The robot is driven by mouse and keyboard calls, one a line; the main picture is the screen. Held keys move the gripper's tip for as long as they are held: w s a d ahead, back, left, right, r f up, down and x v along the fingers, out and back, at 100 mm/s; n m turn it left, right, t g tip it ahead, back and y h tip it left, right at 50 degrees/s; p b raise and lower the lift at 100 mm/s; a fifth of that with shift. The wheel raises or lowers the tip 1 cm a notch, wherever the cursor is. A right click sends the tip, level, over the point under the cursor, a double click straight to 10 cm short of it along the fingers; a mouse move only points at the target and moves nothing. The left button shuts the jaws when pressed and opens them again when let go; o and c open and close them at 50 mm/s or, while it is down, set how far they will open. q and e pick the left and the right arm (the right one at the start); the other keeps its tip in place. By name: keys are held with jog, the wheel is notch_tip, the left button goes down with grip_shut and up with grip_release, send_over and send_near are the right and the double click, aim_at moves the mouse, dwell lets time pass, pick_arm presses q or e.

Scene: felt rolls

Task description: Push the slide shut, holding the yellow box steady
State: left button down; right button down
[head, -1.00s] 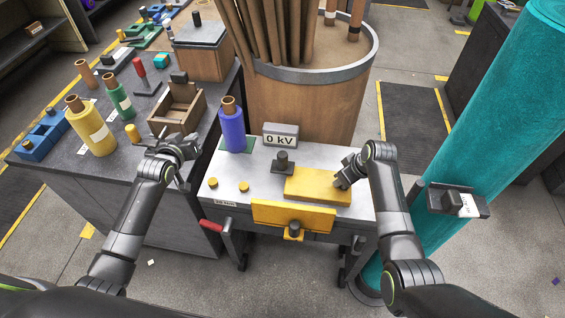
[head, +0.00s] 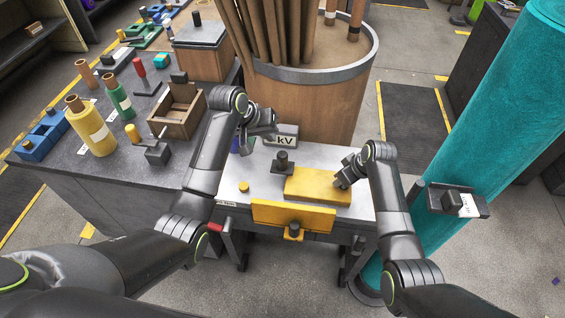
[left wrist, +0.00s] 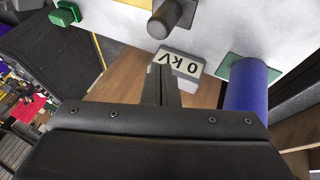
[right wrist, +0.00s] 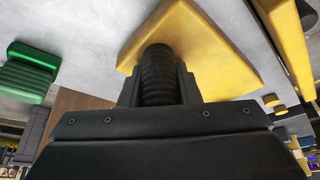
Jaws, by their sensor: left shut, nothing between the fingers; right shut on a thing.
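The yellow box (head: 318,188) lies flat on the grey table top (head: 262,178). It also shows in the right wrist view (right wrist: 205,55). My right gripper (right wrist: 158,75) is shut on a black ribbed knob (right wrist: 157,58) at the box's right end. A yellow panel with a dark knob (head: 292,217) stands at the table's front edge; I cannot tell whether it is the slide. A dark knobbed block (head: 283,161) sits just behind the box. My left gripper (left wrist: 160,88) is shut and empty, above the table's back left, by the 0 kV sign (left wrist: 180,64).
A blue roll (left wrist: 248,88) stands beside the left gripper, mostly hidden in the head view. A green block (right wrist: 30,72) lies near the right gripper. A wooden barrel (head: 305,105) stands behind the table, and a teal roll (head: 490,130) rises at the right.

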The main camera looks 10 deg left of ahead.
aim_at(287, 156)
pick_arm(q)
notch_tip(287, 156, down, 9)
jog(key=shift+r, duration=0.15)
dwell(0.4)
dwell(1.3)
dwell(0.6)
jog(key=shift+d, duration=3.3)
jog(key=shift+a, duration=0.15)
jog(key=shift+r, duration=1.75)
jog(key=shift+a+r, duration=0.3)
jog(key=shift+r, duration=0.6)
jog(key=shift+a+r, duration=0.25)
jog(key=shift+r, duration=0.6)
